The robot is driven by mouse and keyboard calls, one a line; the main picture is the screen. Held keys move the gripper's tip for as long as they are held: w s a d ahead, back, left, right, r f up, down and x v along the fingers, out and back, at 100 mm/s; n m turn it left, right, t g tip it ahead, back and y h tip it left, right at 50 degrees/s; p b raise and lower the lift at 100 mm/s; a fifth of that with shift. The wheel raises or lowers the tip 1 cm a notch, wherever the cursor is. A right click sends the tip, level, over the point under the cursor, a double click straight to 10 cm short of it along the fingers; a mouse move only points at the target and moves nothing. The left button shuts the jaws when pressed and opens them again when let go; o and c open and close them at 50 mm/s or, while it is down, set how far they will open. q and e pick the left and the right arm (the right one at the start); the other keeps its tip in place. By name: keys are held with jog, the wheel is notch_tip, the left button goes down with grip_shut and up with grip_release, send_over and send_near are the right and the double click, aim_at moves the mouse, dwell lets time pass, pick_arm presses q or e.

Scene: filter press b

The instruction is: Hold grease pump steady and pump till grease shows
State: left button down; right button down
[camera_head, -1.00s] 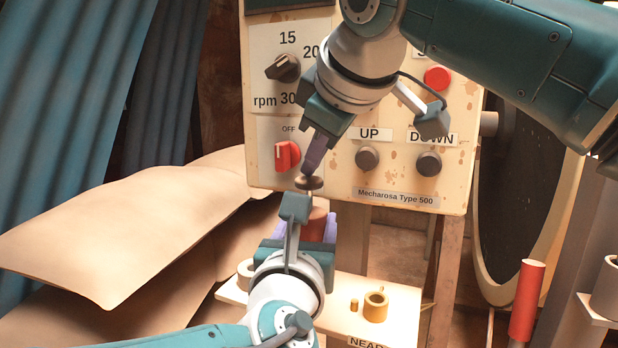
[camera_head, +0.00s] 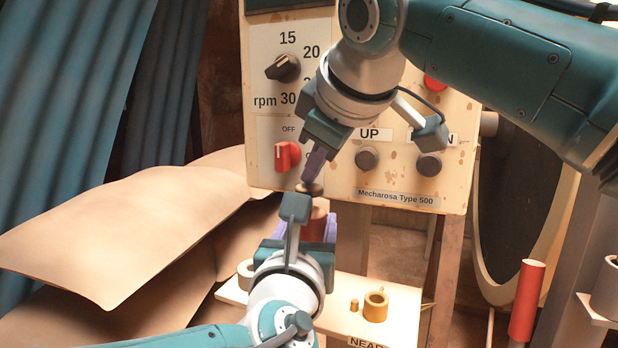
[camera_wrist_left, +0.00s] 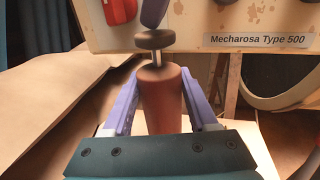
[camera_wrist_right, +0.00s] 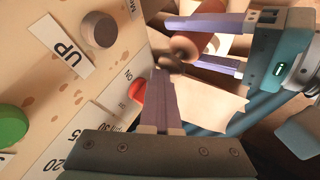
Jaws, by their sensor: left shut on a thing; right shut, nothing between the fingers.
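The grease pump is a reddish-brown cylinder (camera_wrist_left: 163,98) with a thin metal rod and a dark round knob (camera_wrist_left: 155,40) on top. It stands upright in the left wrist view. My left gripper (camera_head: 305,228) is shut around the pump body, one purple finger on each side. My right gripper (camera_head: 311,177) is shut with nothing between its fingers. Its fingertips point down and appear to touch the knob's top. In the right wrist view the knob (camera_wrist_right: 173,60) is at the fingertips. A short length of rod shows between knob and body. I see no grease.
A control panel (camera_head: 400,175) with knobs and buttons stands close behind the grippers. A white shelf (camera_head: 335,310) below holds a brass ring (camera_head: 376,306) and a small brass peg (camera_head: 354,305). A red-topped post (camera_head: 526,300) stands at right.

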aim_at(315, 189)
jog(key=shift+d+f, duration=0.1)
jog(key=shift+f, duration=0.6)
dwell(0.6)
jog(key=shift+r, duration=1.85)
jog(key=shift+r, duration=2.5)
dwell(0.3)
notch_tip(315, 189, up, 4)
jog(key=shift+f, duration=0.1)
jog(key=shift+f, duration=0.1)
dwell(0.3)
